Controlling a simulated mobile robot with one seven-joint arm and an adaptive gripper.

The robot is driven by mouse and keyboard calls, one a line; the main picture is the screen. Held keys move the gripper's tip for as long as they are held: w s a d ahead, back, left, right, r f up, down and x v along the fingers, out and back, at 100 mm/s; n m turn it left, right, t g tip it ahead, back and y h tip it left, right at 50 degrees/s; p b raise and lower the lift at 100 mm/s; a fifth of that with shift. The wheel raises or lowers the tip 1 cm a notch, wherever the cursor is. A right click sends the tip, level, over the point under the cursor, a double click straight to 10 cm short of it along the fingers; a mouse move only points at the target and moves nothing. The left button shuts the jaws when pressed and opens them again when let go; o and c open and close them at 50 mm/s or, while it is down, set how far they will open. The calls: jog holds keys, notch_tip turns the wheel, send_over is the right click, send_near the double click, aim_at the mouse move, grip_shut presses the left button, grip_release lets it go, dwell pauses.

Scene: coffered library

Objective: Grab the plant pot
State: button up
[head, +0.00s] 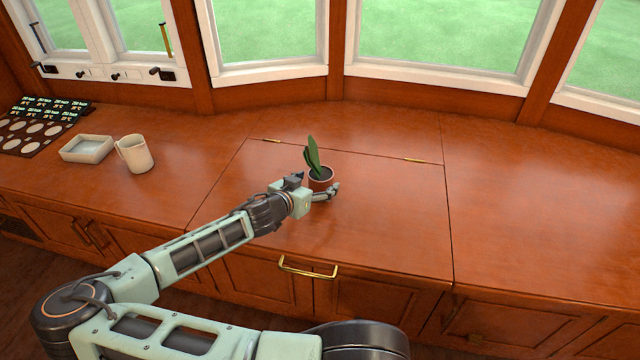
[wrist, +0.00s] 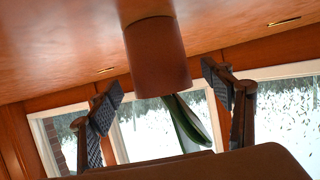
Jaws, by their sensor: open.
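The plant pot (head: 321,180) is a small reddish-brown pot with dark soil and upright green leaves (head: 312,155). It stands on the wooden counter. My gripper (head: 316,190) is right at the pot in the head view, open, with one finger at its front right. In the wrist view, which is upside down, the pot (wrist: 158,58) sits between the two spread fingers of my gripper (wrist: 168,98). Gaps show on both sides of the pot there. Part of the pot is hidden behind my gripper in the head view.
A white mug (head: 135,154) and a shallow white tray (head: 87,149) stand on the left of the counter, beside a dark panel with round discs (head: 30,125). The counter (head: 540,200) right of the pot is clear. Windows rise behind. A brass handle (head: 307,268) sits at the front edge.

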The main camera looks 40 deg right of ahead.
aim_at(321, 179)
jog(key=x, duration=0.3)
jog(key=shift+d+b, duration=0.1)
jog(key=shift+b, duration=0.2)
jog(key=shift+c, duration=0.3)
jog(key=c, duration=1.5)
jog(key=shift+c, duration=0.9)
jog(key=shift+r, duration=0.1)
